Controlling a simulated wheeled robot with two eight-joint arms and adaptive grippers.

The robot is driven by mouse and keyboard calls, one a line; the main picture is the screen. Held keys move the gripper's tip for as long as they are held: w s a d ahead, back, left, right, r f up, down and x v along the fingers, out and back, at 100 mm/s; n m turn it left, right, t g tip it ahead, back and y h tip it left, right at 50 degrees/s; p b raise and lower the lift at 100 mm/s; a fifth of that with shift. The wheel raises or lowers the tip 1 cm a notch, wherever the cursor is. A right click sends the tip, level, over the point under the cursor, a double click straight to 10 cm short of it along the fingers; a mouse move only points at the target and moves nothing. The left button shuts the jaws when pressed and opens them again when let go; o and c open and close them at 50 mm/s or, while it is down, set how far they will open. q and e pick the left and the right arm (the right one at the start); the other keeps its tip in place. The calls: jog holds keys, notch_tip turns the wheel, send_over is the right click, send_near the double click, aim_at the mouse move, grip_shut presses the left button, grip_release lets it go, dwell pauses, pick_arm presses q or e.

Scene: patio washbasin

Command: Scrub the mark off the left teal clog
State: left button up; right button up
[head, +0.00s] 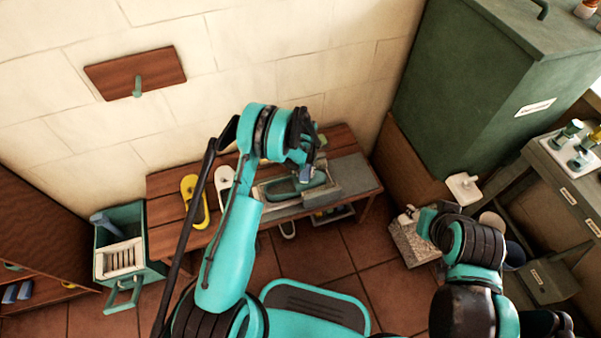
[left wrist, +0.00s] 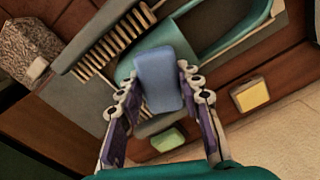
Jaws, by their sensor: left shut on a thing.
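My left gripper (head: 308,170) is shut on a blue block (left wrist: 158,80), which sits between its fingers in the left wrist view. The block is over the toe end of a teal clog (left wrist: 225,28) and hides part of it; I cannot tell whether they touch. In the head view the teal clog (head: 293,189) lies in a shallow tray (head: 262,193) on the wooden bench, partly behind my gripper. I see no mark on the clog's visible part. My right gripper (head: 428,220) is at the right, low beside the bench; its fingers are unclear.
Yellow (head: 194,205) and white (head: 223,180) clogs stand on the bench's left. A green crate (head: 155,268) stands left, a speckled box (head: 412,244) right.

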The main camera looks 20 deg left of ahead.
pick_arm(q)
jog(key=shift+s+a, duration=0.45)
jog(key=shift+a, duration=0.15)
jog(key=shift+s+a, duration=0.4)
jog(key=shift+a, duration=0.2)
dwell(0.7)
jog(key=shift+f, duration=0.1)
jog(key=shift+r, duration=0.5)
jog(key=shift+r+p, duration=1.15)
jog(key=shift+r, duration=0.9)
